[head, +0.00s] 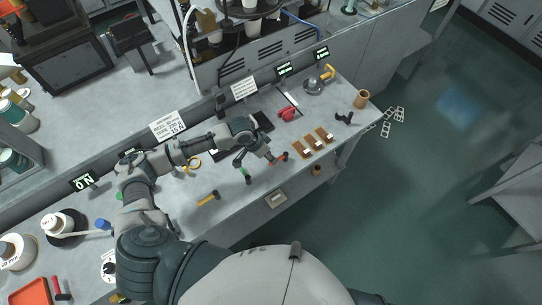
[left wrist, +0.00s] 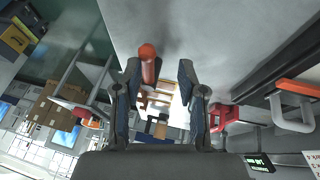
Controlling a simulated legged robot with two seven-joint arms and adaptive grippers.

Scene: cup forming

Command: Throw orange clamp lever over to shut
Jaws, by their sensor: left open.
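The orange clamp lever (head: 284,156) shows as a small orange tip just right of my left gripper, near the front edge of the bench. In the left wrist view, the lever's rounded orange handle (left wrist: 148,62) stands between the two fingers, closer to the left one. My left gripper (head: 258,165) is open around or just behind the handle. In the left wrist view, its fingertips (left wrist: 160,72) are spread, with a gap on the right side of the handle. Contact with the left finger cannot be told. The clamp's base is mostly hidden. My right gripper is not in view.
Several small wooden blocks (head: 312,140) lie right of the gripper. A red-handled tool (head: 287,113) lies behind them. A yellow-handled tool (head: 208,198) lies at the front left. A brown cup (head: 361,98) stands near the bench's right end. Bare bench lies around the yellow tool.

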